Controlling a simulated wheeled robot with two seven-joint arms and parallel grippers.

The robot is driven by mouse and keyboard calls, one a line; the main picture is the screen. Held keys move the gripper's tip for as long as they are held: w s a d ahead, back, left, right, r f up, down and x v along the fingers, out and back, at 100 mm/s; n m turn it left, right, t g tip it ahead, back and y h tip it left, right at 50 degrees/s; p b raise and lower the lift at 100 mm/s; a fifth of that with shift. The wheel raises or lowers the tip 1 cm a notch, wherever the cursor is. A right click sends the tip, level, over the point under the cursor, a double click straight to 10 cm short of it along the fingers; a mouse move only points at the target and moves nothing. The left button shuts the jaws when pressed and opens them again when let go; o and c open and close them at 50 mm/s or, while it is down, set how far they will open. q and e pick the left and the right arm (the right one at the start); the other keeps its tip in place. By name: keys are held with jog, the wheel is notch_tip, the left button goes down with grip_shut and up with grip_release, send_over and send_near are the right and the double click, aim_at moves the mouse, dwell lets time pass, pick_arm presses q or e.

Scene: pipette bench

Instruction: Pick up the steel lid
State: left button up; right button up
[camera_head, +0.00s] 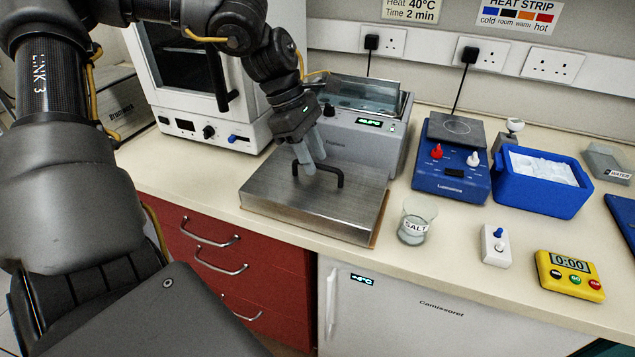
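The steel lid (270,195) is a wide brushed-metal slab lying flat near the front edge of the bench. A black bar handle (338,174) stands up from its top. My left gripper (311,160) comes down from above, with its two pale grey fingers at the left part of the handle. The fingers stand a little apart with the bar at their tips. I cannot tell whether they press on it. My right gripper is not in view.
A water bath (365,145) stands right behind the lid, and a white oven (180,100) is behind left. A salt beaker (412,228) stands close to the lid's right. A blue hotplate (450,180), blue ice box (540,205) and yellow timer (568,285) are farther right.

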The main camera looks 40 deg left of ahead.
pick_arm(q)
jog(key=shift+d+f, duration=0.15)
jog(key=shift+f, duration=0.05)
grip_shut()
jog(key=shift+r, duration=0.1)
dwell(1.2)
